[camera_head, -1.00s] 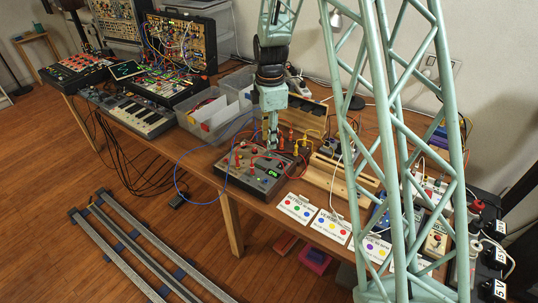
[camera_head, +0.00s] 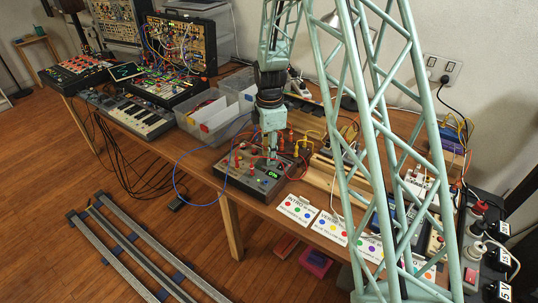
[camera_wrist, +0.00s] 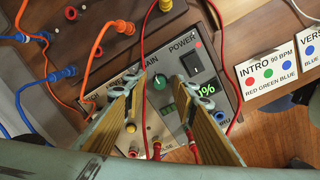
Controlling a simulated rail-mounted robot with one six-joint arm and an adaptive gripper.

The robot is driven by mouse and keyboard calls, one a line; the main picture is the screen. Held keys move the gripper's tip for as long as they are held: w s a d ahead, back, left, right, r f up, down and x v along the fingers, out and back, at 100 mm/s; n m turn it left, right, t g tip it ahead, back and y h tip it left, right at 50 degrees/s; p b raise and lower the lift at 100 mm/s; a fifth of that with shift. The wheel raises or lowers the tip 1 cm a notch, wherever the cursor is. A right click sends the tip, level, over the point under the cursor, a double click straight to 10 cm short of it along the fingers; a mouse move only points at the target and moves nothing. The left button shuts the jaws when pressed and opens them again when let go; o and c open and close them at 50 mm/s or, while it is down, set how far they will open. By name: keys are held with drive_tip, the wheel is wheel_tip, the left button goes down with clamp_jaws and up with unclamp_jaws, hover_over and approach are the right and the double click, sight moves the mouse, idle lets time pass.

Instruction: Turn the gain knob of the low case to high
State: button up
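The low case (camera_head: 232,177) is a grey box on the wooden bench, with coloured plugs and a lit green display. The knob's pointer is not clear. My gripper (camera_wrist: 157,79) is open over the panel, one finger on each side of the knob with gaps visible. In the head view it stands above the case (camera_head: 272,152).
Red, blue and orange cables cross close by; a red cable (camera_wrist: 143,60) runs just left of the knob. Printed cards (camera_head: 297,211) lie right of the case. A wooden rack (camera_head: 325,175) stands behind them, and clear plastic bins (camera_head: 215,120) are to the left.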

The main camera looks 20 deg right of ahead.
drive_tip(key=c, duration=0.9)
drive_tip(key=shift+m, duration=0.5)
drive_tip(key=m+p, duration=0.1)
drive_tip(key=m, duration=1.8)
drive_tip(key=shift+w+m+g, duration=0.1)
drive_tip(key=shift+m+g, duration=0.2)
drive_tip(key=m, duration=0.6)
drive_tip(key=shift+m, duration=0.3)
